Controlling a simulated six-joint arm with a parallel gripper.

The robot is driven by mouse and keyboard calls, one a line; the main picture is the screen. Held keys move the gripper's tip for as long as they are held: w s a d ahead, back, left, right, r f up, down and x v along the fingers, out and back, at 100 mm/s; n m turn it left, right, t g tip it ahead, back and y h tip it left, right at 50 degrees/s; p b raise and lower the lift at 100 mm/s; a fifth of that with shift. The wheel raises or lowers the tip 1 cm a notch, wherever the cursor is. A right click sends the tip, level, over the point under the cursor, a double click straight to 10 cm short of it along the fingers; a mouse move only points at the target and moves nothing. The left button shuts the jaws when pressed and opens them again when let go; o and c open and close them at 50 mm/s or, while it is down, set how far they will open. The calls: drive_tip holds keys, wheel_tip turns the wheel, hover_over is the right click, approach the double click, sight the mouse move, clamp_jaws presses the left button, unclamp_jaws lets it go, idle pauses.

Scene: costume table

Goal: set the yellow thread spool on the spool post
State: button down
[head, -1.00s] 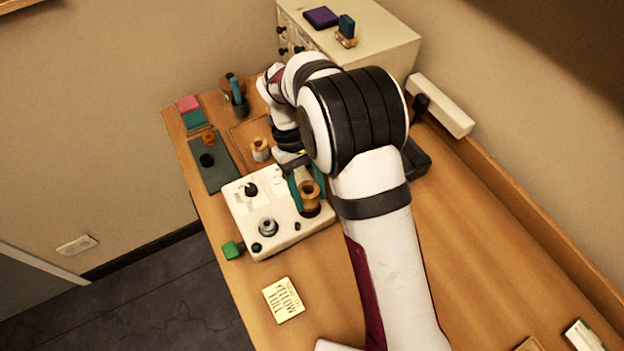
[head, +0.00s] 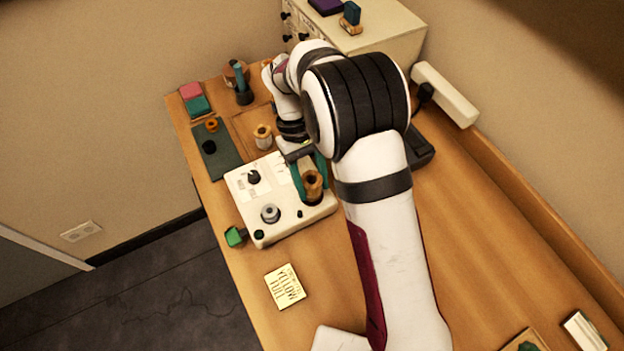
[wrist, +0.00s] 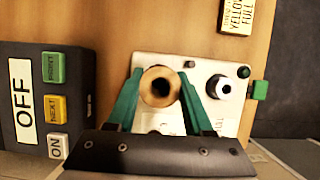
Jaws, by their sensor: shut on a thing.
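My gripper (wrist: 160,95) has teal fingers shut on a spool (wrist: 160,87) with a tan rim and a dark centre hole. The spool also shows in the head view (head: 313,185), at the right side of a cream machine (head: 243,214). Its thread is mostly hidden or dark, so I cannot confirm yellow. A short grey post (head: 270,213) stands on the machine, left of and nearer than the spool; it shows right of the spool in the wrist view (wrist: 220,87). The spool is apart from this grey post. I cannot tell whether its underside touches the machine.
A card (head: 284,287) reading "YELLOW FULL" lies in front of the machine. A green block (head: 235,237) sits at its left edge. Another spool (head: 263,137) stands behind it, beside a dark mat (head: 215,150). A dark button panel (wrist: 50,100) shows in the wrist view.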

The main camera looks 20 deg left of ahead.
drive_tip(key=shift+f, duration=0.6)
idle(0.3)
drive_tip(key=c, duration=0.6)
unclamp_jaws()
drive_tip(key=v, duration=1.1)
drive_tip(key=shift+d, duration=0.1)
